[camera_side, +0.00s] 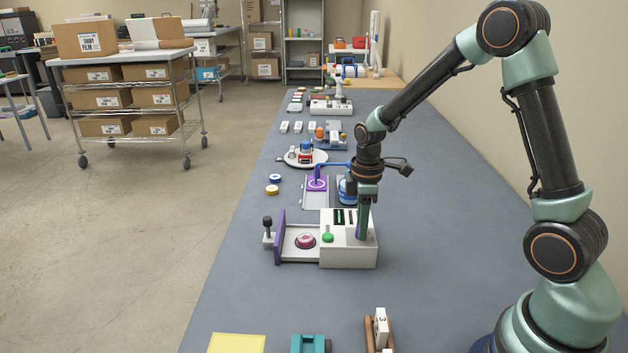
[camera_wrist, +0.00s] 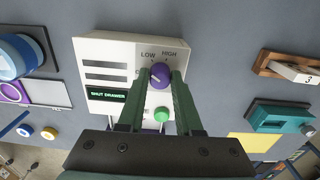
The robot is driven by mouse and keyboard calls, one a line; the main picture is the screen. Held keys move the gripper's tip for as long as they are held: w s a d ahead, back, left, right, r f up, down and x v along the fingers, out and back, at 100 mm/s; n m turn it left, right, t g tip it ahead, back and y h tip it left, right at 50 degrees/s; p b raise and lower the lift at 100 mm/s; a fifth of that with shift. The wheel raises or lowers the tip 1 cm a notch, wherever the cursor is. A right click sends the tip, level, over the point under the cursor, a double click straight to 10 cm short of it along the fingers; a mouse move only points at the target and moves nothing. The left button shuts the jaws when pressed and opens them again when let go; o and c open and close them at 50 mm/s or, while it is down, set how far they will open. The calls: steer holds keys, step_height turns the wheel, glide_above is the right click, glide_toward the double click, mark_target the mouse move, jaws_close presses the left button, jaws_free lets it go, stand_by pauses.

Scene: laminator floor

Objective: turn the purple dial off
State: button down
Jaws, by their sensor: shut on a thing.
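The purple dial (camera_wrist: 160,75) sits on the top face of a white control box (camera_side: 347,252), with LOW and HIGH printed beside it. Another label to its left is mostly hidden by a finger. My gripper (camera_side: 361,236) points down at the box, its green fingers (camera_wrist: 162,80) shut on the dial, one on each side. The dial's pointer direction is too small to tell. In the side view the fingers mostly cover the dial. A green button (camera_wrist: 161,114) stands on the same box, and a lit display (camera_wrist: 108,95) reads SHUT DRAWER.
An open drawer (camera_side: 290,254) with a purple front (camera_side: 279,238) holds a pinkish-red round thing (camera_side: 305,240). A teal holder (camera_side: 309,343), a brown rack (camera_side: 377,330) and a yellow sheet (camera_side: 236,343) lie nearer the camera. Several stations stand behind. Bare bench lies right of the box.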

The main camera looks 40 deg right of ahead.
steer(key=n, duration=0.4)
steer(key=shift+n, duration=2.3)
steer(key=c, duration=0.6)
jaws_free()
step_height(320, 180, up, 12)
steer(key=shift+r, duration=0.15)
